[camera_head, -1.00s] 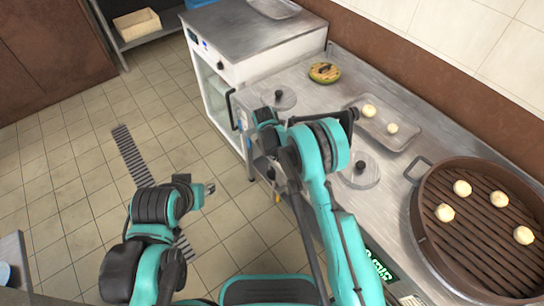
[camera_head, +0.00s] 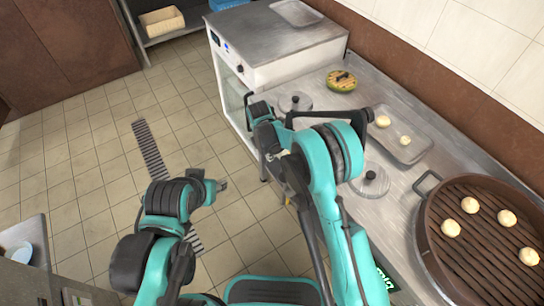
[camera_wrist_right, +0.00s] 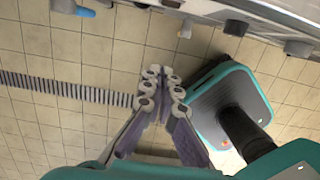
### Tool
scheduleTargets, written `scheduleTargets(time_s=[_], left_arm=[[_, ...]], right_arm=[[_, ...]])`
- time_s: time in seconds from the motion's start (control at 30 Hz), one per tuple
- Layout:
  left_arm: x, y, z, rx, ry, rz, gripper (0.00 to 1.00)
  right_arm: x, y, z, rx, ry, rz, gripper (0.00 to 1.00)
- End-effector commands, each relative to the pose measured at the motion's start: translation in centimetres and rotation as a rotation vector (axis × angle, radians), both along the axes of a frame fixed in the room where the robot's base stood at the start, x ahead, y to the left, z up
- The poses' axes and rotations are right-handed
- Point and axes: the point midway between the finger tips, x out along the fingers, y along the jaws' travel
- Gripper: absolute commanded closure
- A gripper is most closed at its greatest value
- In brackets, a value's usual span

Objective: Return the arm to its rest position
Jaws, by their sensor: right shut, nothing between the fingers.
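My right arm (camera_head: 325,185) rises from the bottom of the head view and folds at the elbow, beside the counter edge. My right gripper (camera_head: 270,156) is small and partly hidden by its own wrist there. In the right wrist view my right gripper (camera_wrist_right: 166,78) shows clearly, its fingertips together and empty, with floor behind them. My left arm (camera_head: 165,225) is bent at the lower left. My left gripper (camera_head: 218,186) shows as a small dark tip over the floor, too small to read its jaws.
Tiled floor (camera_head: 85,165) is open at left.

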Motion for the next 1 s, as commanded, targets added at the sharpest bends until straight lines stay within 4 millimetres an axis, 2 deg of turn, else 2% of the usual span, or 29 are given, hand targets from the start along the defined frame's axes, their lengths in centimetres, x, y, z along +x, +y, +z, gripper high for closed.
scheduleTargets(time_s=[0.53, 0.63, 0.77, 0.83, 1.0], left_arm=[[0.0, 0.0, 0.0, 0.000, 0.000, 0.000, 0.60], [0.0, 0.0, 0.0, 0.000, 0.000, 0.000, 0.60], [0.0, 0.0, 0.0, 0.000, 0.000, 0.000, 0.60], [0.0, 0.0, 0.0, 0.000, 0.000, 0.000, 0.60], [0.0, 0.0, 0.0, 0.000, 0.000, 0.000, 0.60]], right_arm=[[0.0, 0.0, 0.1, 0.001, -0.001, -0.002, 1.00], [0.0, -0.5, 1.0, 0.008, -0.011, -0.035, 1.00], [-0.5, -2.5, 4.9, 0.044, -0.056, -0.177, 1.00], [-1.2, -4.2, 7.8, 0.077, -0.093, -0.298, 1.00], [-4.2, -8.6, 14.6, 0.176, -0.185, -0.627, 1.00]])
